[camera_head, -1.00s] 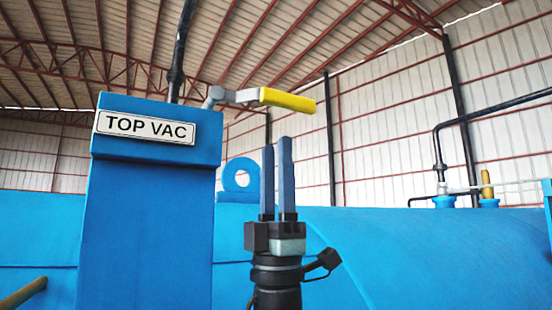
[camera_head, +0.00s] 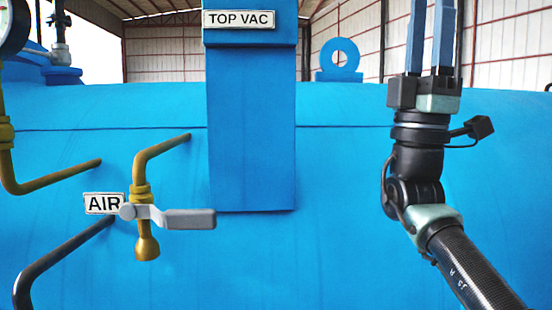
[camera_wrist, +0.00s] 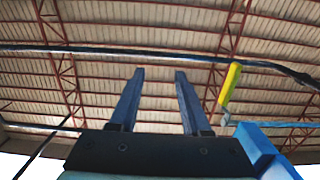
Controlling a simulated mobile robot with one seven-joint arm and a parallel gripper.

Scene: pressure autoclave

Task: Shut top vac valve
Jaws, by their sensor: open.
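The top vac valve's yellow lever handle (camera_wrist: 230,84) shows in the wrist view, right of my fingers and apart from them. It points up and slightly right in that picture, above a blue block (camera_wrist: 254,143). In the head view the lever is out of frame above; only the TOP VAC label (camera_head: 239,19) on the blue column (camera_head: 250,120) shows. My gripper (camera_head: 431,12) points upward, right of the column, its fingertips cut off by the top edge. In the wrist view my gripper (camera_wrist: 159,73) is open, with nothing between its fingers.
The blue vessel (camera_head: 340,240) fills the background. Its AIR label (camera_head: 104,203) sits beside a brass valve with a grey handle (camera_head: 187,219). A blue lifting ring (camera_head: 339,56) stands behind, between the column and my arm. A dark pipe (camera_wrist: 130,50) crosses the wrist view.

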